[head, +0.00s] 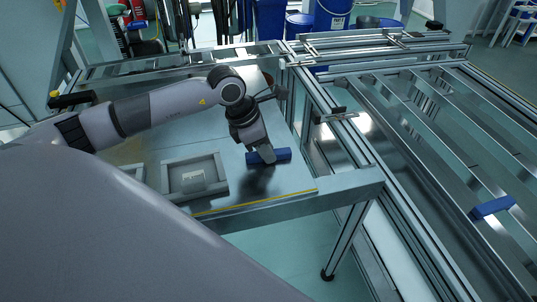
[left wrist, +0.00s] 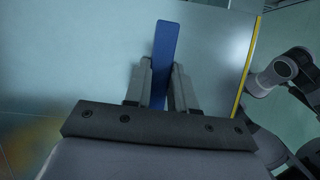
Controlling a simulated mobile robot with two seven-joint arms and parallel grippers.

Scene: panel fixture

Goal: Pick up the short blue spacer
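A blue spacer (head: 283,154) is at the right part of the grey worktop, at my left gripper (head: 268,158). In the left wrist view the spacer (left wrist: 164,42) runs lengthwise between the two fingers of the left gripper (left wrist: 161,68). The fingers lie close along its sides with no clear gap, and its far end sticks out past them. They hide part of its near end. I cannot tell whether the spacer touches the worktop or is slightly above it. A second blue bar (head: 492,207) lies on the metal frame at the far right. My right gripper is not in view.
A shallow grey tray (head: 219,190) with a small light piece inside sits left of the spacer. The worktop (head: 140,155) ends at a yellow-striped front edge (head: 255,202). An aluminium rail frame (head: 320,105) stands to the right. Blue buckets (head: 332,18) stand behind.

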